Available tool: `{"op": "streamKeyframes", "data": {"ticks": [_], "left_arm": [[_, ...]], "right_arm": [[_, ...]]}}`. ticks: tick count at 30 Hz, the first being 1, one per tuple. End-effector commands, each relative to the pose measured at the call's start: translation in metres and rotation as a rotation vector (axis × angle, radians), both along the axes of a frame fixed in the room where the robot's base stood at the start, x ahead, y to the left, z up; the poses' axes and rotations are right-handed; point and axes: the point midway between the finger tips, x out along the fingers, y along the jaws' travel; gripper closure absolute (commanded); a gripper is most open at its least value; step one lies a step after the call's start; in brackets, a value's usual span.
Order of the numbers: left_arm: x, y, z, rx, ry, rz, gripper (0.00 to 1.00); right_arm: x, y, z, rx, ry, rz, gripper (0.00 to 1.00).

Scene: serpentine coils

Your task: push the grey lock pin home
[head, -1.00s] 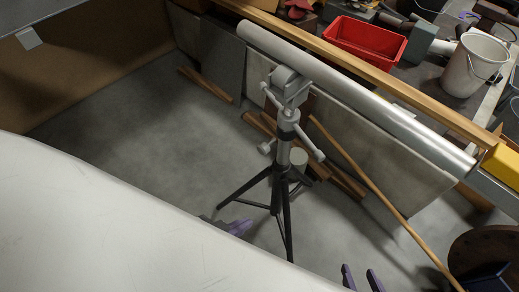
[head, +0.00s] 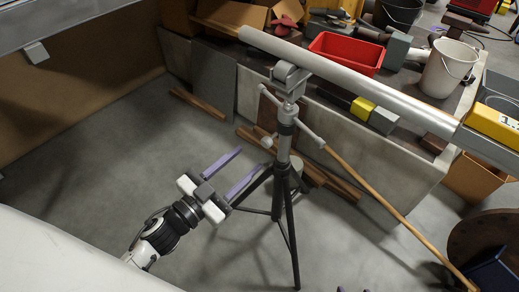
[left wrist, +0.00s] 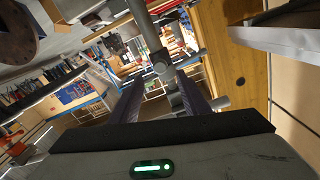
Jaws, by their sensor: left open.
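A black tripod stand (head: 284,145) with a grey head carries a long grey tube (head: 350,80). I cannot tell which part is the lock pin. My left gripper (head: 251,158) is open and empty, its purple fingers pointing at the stand's upper column from the lower left, apart from it. In the left wrist view the stand (left wrist: 158,62) shows between and beyond the fingers. My right gripper (head: 354,289) shows only as two separated fingertips at the bottom edge.
A bench behind holds a red tray (head: 346,52), a white bucket (head: 449,68) and a yellow block (head: 495,122). A wooden pole (head: 385,205) leans to the right of the stand. Planks lie behind the tripod legs.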

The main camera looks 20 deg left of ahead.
Motion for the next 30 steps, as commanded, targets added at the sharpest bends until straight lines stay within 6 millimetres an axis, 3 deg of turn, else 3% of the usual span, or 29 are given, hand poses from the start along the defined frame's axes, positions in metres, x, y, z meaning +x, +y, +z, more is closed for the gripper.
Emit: {"op": "streamKeyframes", "data": {"ticks": [3, 10, 15, 23, 26, 30], "left_arm": [[0.024, -0.008, 0.001, 0.000, -0.003, 0.000, 0.58], [0.058, -0.021, 0.000, -0.002, 0.000, 0.002, 0.58], [0.069, -0.025, -0.001, 0.000, 0.002, 0.002, 0.58], [0.070, -0.025, -0.001, -0.001, 0.002, 0.002, 0.58], [0.070, -0.025, -0.001, -0.001, 0.002, 0.002, 0.70], [0.070, -0.025, -0.001, -0.001, 0.002, 0.002, 0.93]], "right_arm": [[0.006, 0.000, 0.004, 0.001, -0.013, -0.002, 0.58], [0.004, 0.000, 0.001, 0.000, -0.007, -0.002, 0.58], [0.001, -0.001, -0.002, -0.001, 0.001, -0.002, 0.58], [-0.001, -0.001, -0.004, -0.001, 0.005, -0.002, 0.58], [-0.001, -0.001, -0.004, 0.000, 0.005, -0.002, 0.58], [-0.001, -0.001, -0.004, 0.000, 0.005, -0.002, 0.58]]}}
